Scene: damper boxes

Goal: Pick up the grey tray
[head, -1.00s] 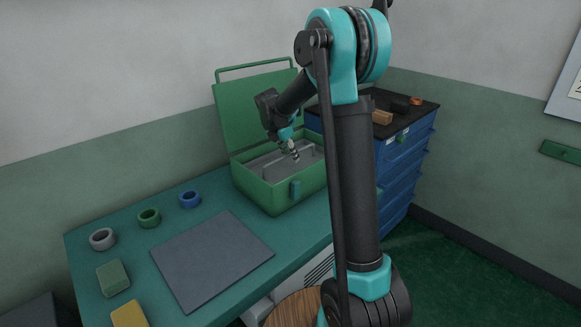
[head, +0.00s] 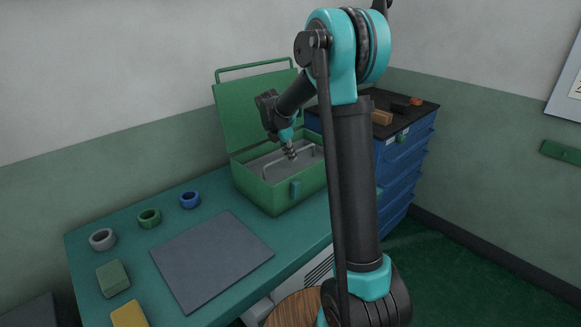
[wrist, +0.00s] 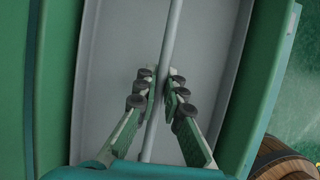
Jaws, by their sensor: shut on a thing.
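The grey tray (wrist: 112,70) sits inside the open green box (head: 268,195), and its thin grey handle bar (wrist: 172,40) runs across the top. My gripper (wrist: 160,88) is shut on the handle, with one finger on each side of it in the wrist view. In the head view my gripper (head: 291,154) reaches down into the box from above. The tray is still within the box walls. Its lower part is hidden by the front wall, and its right end is partly behind my arm.
The box lid stands open at the back. A dark grey mat (head: 212,258) lies on the teal bench, with grey (head: 103,239), green (head: 149,218) and blue (head: 190,200) rings and a green block (head: 113,278) beside it. A blue drawer cabinet (head: 405,165) stands right.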

